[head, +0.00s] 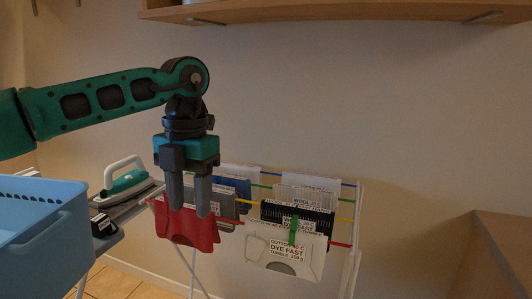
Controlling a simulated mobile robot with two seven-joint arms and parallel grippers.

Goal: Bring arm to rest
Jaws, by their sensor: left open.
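My left arm comes in from the left, bent at the elbow, with the wrist pointing straight down. My left gripper (189,211) is open, its two dark fingers apart and pointing down. In the picture the fingers overlap a red cloth (188,234) that hangs on the near left of a drying rack; I cannot tell whether they touch it. My right gripper is not in view.
The rack (357,220) also bears a white labelled cloth (285,255) with a green clip (294,231), a black one and others. A blue basket (40,225) and an iron (125,178) stand left. A wooden shelf (340,10) hangs above; a brown cabinet (490,250) stands right.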

